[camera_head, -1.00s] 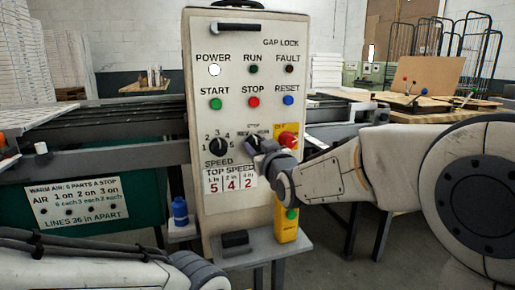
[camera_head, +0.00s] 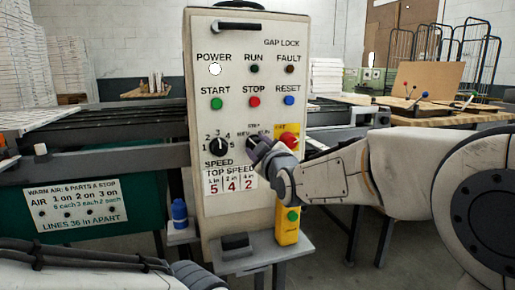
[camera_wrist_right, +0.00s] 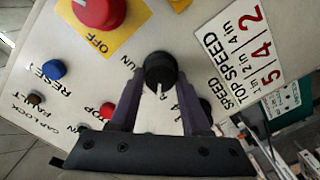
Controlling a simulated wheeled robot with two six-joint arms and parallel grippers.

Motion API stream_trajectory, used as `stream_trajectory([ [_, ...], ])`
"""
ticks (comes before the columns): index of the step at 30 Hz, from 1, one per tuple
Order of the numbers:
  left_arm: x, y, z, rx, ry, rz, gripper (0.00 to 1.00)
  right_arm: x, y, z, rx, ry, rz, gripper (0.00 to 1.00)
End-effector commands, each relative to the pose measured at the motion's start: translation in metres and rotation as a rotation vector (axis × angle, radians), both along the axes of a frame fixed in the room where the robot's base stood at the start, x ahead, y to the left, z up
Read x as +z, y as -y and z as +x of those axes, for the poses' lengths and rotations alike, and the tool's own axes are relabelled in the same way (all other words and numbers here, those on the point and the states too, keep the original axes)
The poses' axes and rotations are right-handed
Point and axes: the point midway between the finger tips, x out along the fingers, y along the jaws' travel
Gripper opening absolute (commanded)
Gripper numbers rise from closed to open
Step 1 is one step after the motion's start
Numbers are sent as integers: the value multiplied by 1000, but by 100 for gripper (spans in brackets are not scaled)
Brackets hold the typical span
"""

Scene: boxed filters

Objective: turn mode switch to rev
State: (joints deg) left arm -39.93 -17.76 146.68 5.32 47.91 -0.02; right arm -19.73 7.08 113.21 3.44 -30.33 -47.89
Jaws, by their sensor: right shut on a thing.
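The mode switch (camera_head: 253,143) is a black round knob on the cream control panel (camera_head: 228,120), right of the speed knob (camera_head: 218,146). My right gripper (camera_head: 261,146) reaches it from the right and is shut on it. In the right wrist view the knob (camera_wrist_right: 160,68) sits between the two fingertips (camera_wrist_right: 160,82). Its white pointer line points down that picture, toward my palm. The RUN label shows beside the knob; the other position labels are partly hidden by my fingers. My left gripper is out of view; only its arm shows at lower left.
The red OFF knob (camera_head: 288,141) on its yellow plate is close to the right of my gripper. Above are the green start (camera_head: 216,104), red stop (camera_head: 254,102) and blue reset (camera_head: 289,101) buttons. A blue bottle (camera_head: 179,213) stands left of the panel.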

Motion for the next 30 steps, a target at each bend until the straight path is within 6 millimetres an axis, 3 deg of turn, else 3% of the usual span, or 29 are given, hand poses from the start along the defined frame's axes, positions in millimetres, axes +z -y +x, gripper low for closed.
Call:
stream_trajectory([
  [14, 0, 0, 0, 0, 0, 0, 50, 1, 0, 0, 1, 7, -18, 0],
  [15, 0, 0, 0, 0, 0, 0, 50, 1, 0, 0, 1, 7, -18, 51],
  [17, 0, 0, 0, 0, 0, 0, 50, 1, 0, 0, 1, 7, -18, 74],
  [30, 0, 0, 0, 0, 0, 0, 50, 1, 3, -8, 0, 7, -16, 76],
])
